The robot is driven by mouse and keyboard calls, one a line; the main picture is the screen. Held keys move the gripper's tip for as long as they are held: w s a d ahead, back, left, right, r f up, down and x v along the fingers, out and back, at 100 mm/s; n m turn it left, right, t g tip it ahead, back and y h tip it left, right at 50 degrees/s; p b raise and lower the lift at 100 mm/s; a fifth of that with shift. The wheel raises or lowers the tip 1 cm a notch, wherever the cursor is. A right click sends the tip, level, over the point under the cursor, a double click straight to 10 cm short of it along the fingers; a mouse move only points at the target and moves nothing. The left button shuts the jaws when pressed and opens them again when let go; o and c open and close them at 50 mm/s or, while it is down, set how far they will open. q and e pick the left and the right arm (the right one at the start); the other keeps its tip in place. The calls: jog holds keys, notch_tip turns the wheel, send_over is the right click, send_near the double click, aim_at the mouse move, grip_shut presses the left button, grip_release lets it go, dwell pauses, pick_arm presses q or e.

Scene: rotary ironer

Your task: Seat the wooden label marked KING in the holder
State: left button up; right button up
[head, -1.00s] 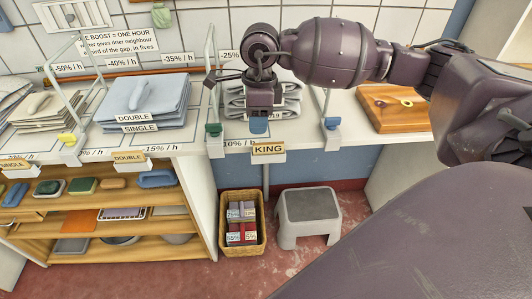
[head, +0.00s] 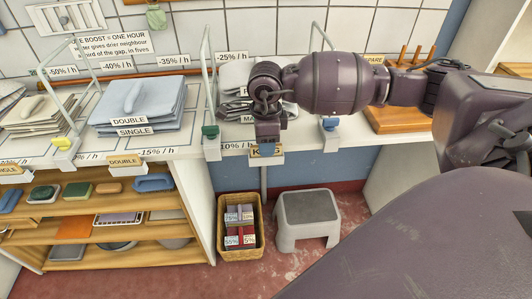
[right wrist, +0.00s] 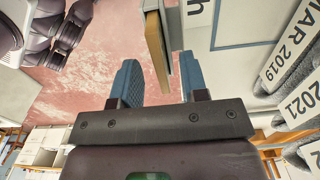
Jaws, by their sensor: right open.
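The wooden KING label (head: 257,152) is upright at the white holder (head: 268,160) on the counter's front edge. My right gripper (head: 267,143) hangs over the label and hides the middle of its lettering. In the right wrist view the gripper (right wrist: 158,85) is open. The label's wooden edge (right wrist: 157,45) reaches between the two blue fingers, with a visible gap to the left finger; a grey-white plate stands close along its right side. How deep the label sits in the holder cannot be told. My left gripper is not in view.
Wire dividers with a green foot (head: 210,131) and a blue foot (head: 330,124) flank the gripper. Folded grey linen (head: 232,105) lies behind it. A wooden peg board (head: 395,118) is at right. A basket (head: 241,252) and grey stool (head: 307,206) stand on the floor below.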

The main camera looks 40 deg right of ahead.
notch_tip(320, 180, down, 2)
jog(key=shift+f, duration=0.1)
jog(key=shift+c, duration=0.3)
grip_shut()
